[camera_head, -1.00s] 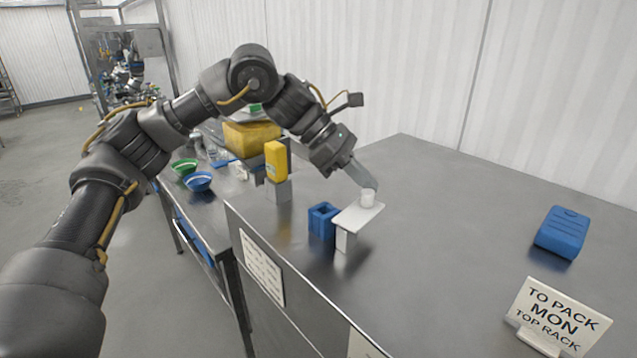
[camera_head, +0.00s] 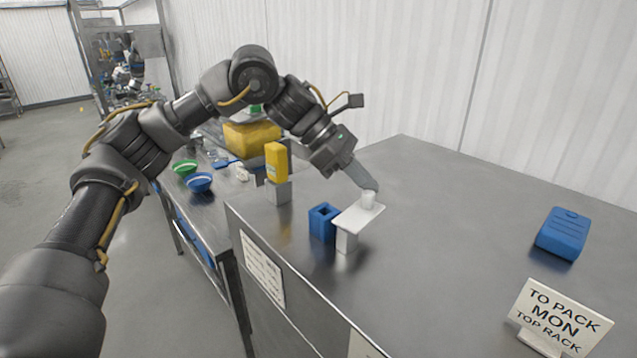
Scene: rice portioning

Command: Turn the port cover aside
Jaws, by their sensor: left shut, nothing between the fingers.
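The port cover (camera_head: 352,218) looks like a flat white plate lying on top of a pale post (camera_head: 346,241) on the steel counter. A small white knob (camera_head: 367,200) stands up near the plate's far right end. My left gripper (camera_head: 369,187) is shut, with its fingertips right at the top of the knob. I cannot tell whether they touch it. Nothing is held between the fingers. My right gripper is not in view.
A blue open-topped block (camera_head: 323,222) stands just left of the plate. A yellow item (camera_head: 276,162) on a grey block (camera_head: 279,192) is farther back. A blue container (camera_head: 562,233) and a sign (camera_head: 560,318) are at right. The counter between is clear.

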